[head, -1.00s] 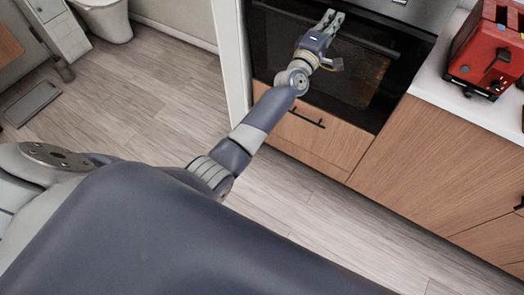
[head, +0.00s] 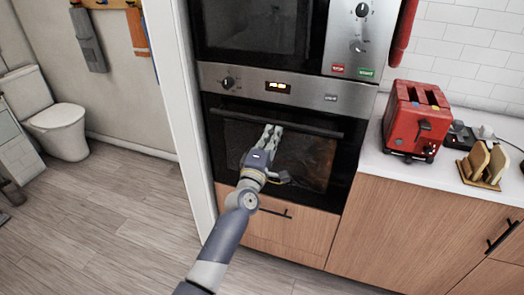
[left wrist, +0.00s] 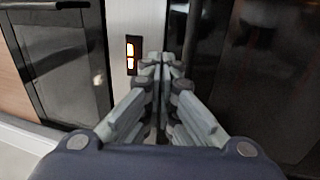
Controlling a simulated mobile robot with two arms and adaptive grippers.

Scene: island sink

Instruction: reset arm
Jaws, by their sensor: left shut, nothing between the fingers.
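My left gripper (head: 271,134) is shut and empty in the head view. It is in front of the dark glass oven door (head: 318,160), near the door's handle bar. In the left wrist view the gripper's fingers (left wrist: 160,70) are together, with the lit oven display (left wrist: 132,55) just left of the tips. I cannot tell whether the fingertips touch the oven. My left arm comes up from the bottom of the head view. My right gripper is not in view.
A red toaster (head: 418,120) and a wooden rack holding bread slices (head: 478,165) stand on the white counter (head: 384,165) at right. A wooden drawer (head: 295,235) is below the oven. A white wall edge (head: 178,110) borders the oven's left. Open floor (head: 110,230) and a toilet (head: 60,125) are at left.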

